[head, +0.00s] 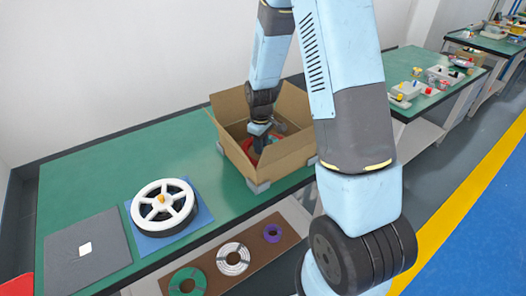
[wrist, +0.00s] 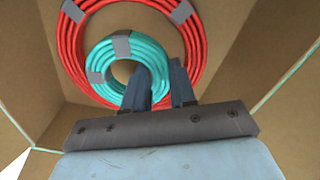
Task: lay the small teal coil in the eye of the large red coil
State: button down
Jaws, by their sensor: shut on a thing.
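The large red coil (wrist: 190,62), bound with grey tape, lies in the open cardboard box (wrist: 230,75). The small teal coil (wrist: 97,58), also grey-taped, shows in front of the red coil's eye in the wrist view, set toward its near side. My gripper (wrist: 160,82) is shut on the right-hand part of the teal coil's ring, one finger inside its hole and one outside. I cannot tell whether the teal coil touches the box floor. In the head view my gripper (head: 258,143) is down inside the box, and only bits of red show beside it.
The box's upright walls and flaps surround my gripper closely. On the green table (head: 100,175) stand a white-spoked reel (head: 163,201) on a blue mat and a grey mat (head: 88,250). A lower brown shelf holds green (head: 187,281), white (head: 233,259) and purple (head: 272,233) coils.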

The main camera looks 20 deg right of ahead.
jog(key=shift+f, duration=1.5)
jog(key=shift+f, duration=0.1)
jog(key=c, duration=1.2)
grip_release()
jog(key=s+d+r+m+t, duration=0.1)
jog(key=s+r, duration=0.2)
jog(key=r, duration=0.7)
jog(key=s+r+m+t, duration=0.15)
jog(key=s+r, duration=0.25)
jog(key=r, duration=0.5)
jog(key=s+d+r+m, duration=0.1)
jog(key=s+r, duration=0.2)
jog(key=r, duration=0.7)
jog(key=s+r+m+t, duration=0.1)
jog(key=s+r, duration=0.3)
jog(key=s, duration=0.4)
jog(key=s+d+r+m+t, duration=0.1)
jog(key=s+r+m, duration=0.3)
jog(key=s, duration=0.4)
jog(key=shift+d+r+t, duration=0.15)
jog(key=shift+t, duration=0.4)
